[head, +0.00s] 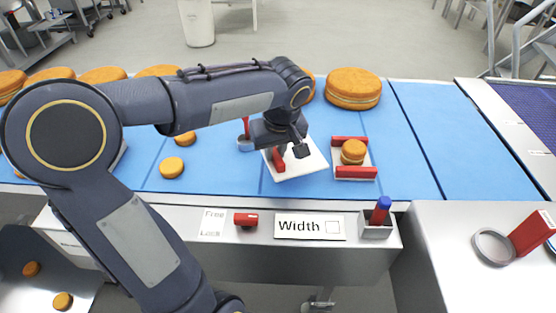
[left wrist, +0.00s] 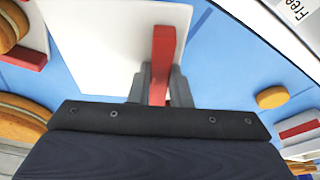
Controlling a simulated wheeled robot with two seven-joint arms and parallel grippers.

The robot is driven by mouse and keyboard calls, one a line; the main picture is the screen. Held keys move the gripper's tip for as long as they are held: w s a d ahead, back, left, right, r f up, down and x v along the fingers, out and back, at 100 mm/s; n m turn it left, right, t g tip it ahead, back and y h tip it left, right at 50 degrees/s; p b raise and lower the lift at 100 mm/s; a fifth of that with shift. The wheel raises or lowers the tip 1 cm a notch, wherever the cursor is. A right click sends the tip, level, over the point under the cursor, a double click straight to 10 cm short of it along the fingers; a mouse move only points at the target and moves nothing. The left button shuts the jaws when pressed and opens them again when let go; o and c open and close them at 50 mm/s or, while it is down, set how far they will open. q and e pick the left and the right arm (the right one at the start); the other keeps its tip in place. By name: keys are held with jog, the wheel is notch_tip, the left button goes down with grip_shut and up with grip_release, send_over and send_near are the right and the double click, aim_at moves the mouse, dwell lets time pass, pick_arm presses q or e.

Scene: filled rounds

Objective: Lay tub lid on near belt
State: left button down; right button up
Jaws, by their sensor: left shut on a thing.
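The tub lid (head: 305,162) is a flat white square plate with a red bar handle (head: 278,158) on it. My left gripper (head: 284,148) is shut on the red handle, over the near part of the blue belt (head: 225,182). In the left wrist view the red handle (left wrist: 161,60) stands between the grey fingers (left wrist: 160,88), with the white lid (left wrist: 95,40) behind it. I cannot tell whether the lid touches the belt or hangs just above it. My right gripper is not in view.
A white plate with red bars and a small round (head: 353,150) sits right of the lid. Small rounds (head: 172,167) lie to the left, large rounds (head: 353,88) at the back. Blue belt further right is bare.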

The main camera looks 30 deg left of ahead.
pick_arm(q)
jog(key=f, duration=0.4)
jog(key=shift+w+d, duration=0.1)
jog(key=shift+w, duration=0.25)
jog(key=shift+f, duration=0.1)
jog(key=c, duration=1.8)
grip_release()
jog(key=shift+f+b, duration=0.1)
jog(key=shift+b, duration=0.25)
jog(key=o, duration=0.5)
jog(key=shift+c, duration=0.2)
